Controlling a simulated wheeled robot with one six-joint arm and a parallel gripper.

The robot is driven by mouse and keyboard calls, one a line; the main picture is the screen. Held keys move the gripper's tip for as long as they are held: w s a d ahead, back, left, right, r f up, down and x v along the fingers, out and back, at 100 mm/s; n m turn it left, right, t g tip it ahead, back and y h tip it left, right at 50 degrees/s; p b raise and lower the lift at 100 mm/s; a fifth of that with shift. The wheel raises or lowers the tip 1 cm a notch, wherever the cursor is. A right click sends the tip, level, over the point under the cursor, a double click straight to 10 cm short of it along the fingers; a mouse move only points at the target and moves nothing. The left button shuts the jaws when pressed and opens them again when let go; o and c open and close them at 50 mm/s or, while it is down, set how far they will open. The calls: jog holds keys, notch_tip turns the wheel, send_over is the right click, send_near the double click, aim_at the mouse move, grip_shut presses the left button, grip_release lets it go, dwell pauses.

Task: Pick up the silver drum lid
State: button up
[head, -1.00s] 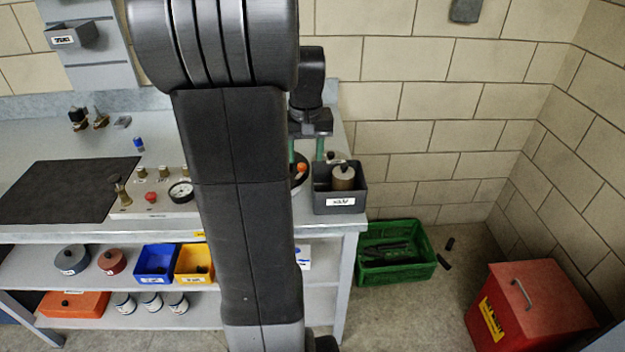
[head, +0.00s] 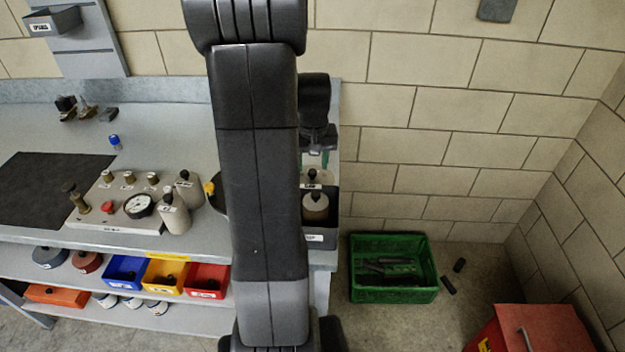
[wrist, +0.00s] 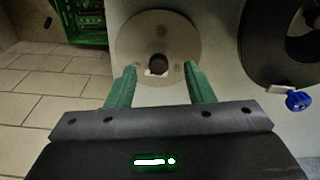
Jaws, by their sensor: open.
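Nothing is held; I cannot tell the height gap between the fingertips and the lid. In the head view my gripper (head: 317,157) is at the bench's right end, and my arm and gripper hide much of the area there.
A grey bin holding a beige bottle (head: 315,207) stands at the bench's right front corner. A black ring-shaped object (wrist: 255,65) lies right of the lid, with a small blue item (wrist: 298,101) near it. A green crate (head: 395,292) is on the floor, right of the bench.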

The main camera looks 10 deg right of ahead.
aim_at(313, 171)
jog(key=shift+w+d+f, duration=0.1)
jog(key=shift+w+f, duration=0.1)
jog(key=shift+f, duration=0.75)
jog(key=shift+w+d+f, duration=0.1)
jog(key=shift+w+f, duration=0.1)
jog(key=shift+f, duration=0.75)
jog(key=shift+c, duration=0.5)
grip_shut()
